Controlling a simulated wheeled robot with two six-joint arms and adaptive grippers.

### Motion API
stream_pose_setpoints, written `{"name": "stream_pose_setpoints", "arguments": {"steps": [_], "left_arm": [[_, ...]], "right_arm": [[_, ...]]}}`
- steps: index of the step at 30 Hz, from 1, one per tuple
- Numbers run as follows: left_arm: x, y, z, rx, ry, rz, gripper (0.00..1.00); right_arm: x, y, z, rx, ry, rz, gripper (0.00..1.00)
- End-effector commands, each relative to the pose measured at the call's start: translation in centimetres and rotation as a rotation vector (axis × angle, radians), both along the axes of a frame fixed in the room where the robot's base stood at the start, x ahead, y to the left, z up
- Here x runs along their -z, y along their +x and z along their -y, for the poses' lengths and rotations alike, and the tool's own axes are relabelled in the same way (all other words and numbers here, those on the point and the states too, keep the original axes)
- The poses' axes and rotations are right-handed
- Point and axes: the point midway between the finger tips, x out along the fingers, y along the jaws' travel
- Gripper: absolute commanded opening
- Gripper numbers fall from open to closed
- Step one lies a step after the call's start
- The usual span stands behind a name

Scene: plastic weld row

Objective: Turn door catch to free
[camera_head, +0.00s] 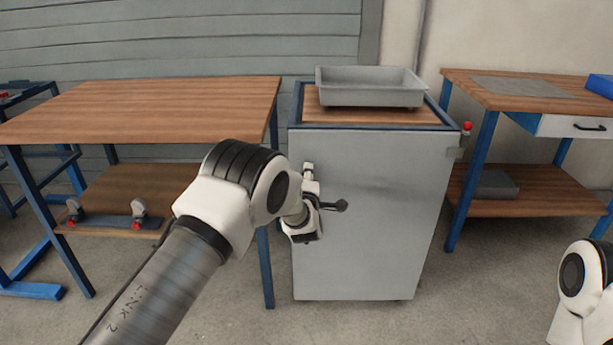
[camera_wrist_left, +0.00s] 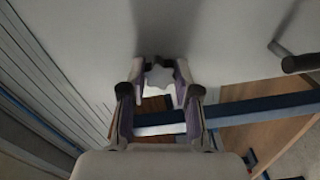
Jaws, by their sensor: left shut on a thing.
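The door catch (camera_wrist_left: 160,76) appears as a small pale, notched knob on the grey cabinet door (camera_head: 372,240). In the left wrist view it sits between the fingertips of my left gripper (camera_wrist_left: 160,88), which is shut on it. In the head view my left gripper (camera_head: 309,205) is at the door's left side, and its body hides the catch. Which way the catch is turned is hard to tell. The door looks closed. My right gripper is out of view; only part of my right arm shows at the lower right.
A dark door handle (camera_head: 340,205) sticks out just right of my left gripper; it also shows in the left wrist view (camera_wrist_left: 298,62). A grey tray (camera_head: 370,96) stands on the cabinet. Wooden benches stand left (camera_head: 150,105) and right (camera_head: 455,85). The floor before the cabinet is clear.

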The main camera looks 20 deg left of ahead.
Motion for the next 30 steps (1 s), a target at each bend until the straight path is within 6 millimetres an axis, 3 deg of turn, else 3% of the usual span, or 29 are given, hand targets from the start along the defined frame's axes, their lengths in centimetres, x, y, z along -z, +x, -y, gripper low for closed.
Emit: {"name": "stream_pose_setpoints", "arguments": {"steps": [4, 5, 6, 15, 19, 30], "left_arm": [[0.1, 0.0, 0.0, 0.0, 0.0, -0.001, 0.0], [0.1, 0.0, 0.0, 0.0, 0.0, -0.001, 0.41], [0.1, 0.0, 0.0, 0.0, 0.0, -0.001, 0.56], [0.0, -0.1, 0.0, 0.0, 0.001, -0.001, 0.56], [0.0, -1.1, 0.4, 0.0, 0.001, -0.003, 0.56], [0.1, -9.5, 2.9, 0.002, 0.004, -0.004, 0.56]], "right_arm": [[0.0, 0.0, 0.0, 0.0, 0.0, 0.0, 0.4], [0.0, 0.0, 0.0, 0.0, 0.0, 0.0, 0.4], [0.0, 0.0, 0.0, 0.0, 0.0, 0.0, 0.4], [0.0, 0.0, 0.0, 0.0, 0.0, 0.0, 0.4], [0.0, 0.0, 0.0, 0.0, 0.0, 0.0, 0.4], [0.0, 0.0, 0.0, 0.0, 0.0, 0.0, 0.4]]}}
